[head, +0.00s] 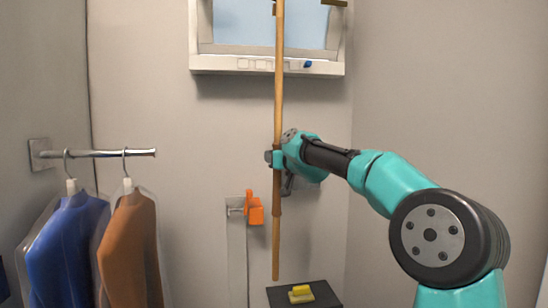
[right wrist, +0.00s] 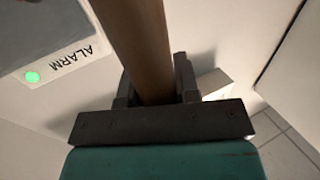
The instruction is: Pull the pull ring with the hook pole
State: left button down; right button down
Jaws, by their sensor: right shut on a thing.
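The hook pole (head: 278,100) is a long wooden rod, held nearly upright in front of the back wall. Its upper end runs past the top of the head view, so its hook is hidden. My right gripper (head: 277,158) is shut around the pole's middle. In the right wrist view the pole (right wrist: 137,45) passes between the fingers of the gripper (right wrist: 158,92). The pull ring does not show clearly in either view. My left gripper is out of view.
A window (head: 268,25) with a sill (head: 225,64) is high on the back wall. An orange piece (head: 255,212) sits on a wall bracket. A rail (head: 115,153) at left carries a blue garment (head: 68,245) and a brown garment (head: 130,250). A yellow object (head: 301,294) lies on a dark stand (head: 326,296).

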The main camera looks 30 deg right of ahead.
jog(key=shift+s+a+f, duration=0.25)
jog(key=shift+s+f, duration=0.05)
jog(key=shift+s, duration=0.4)
jog(key=shift+s+a+f, duration=0.25)
jog(key=shift+s+f, duration=0.05)
jog(key=shift+s, duration=0.45)
jog(key=shift+s+a+f, duration=0.25)
jog(key=shift+s+f, duration=0.05)
jog(key=shift+s, duration=0.4)
dwell(0.5)
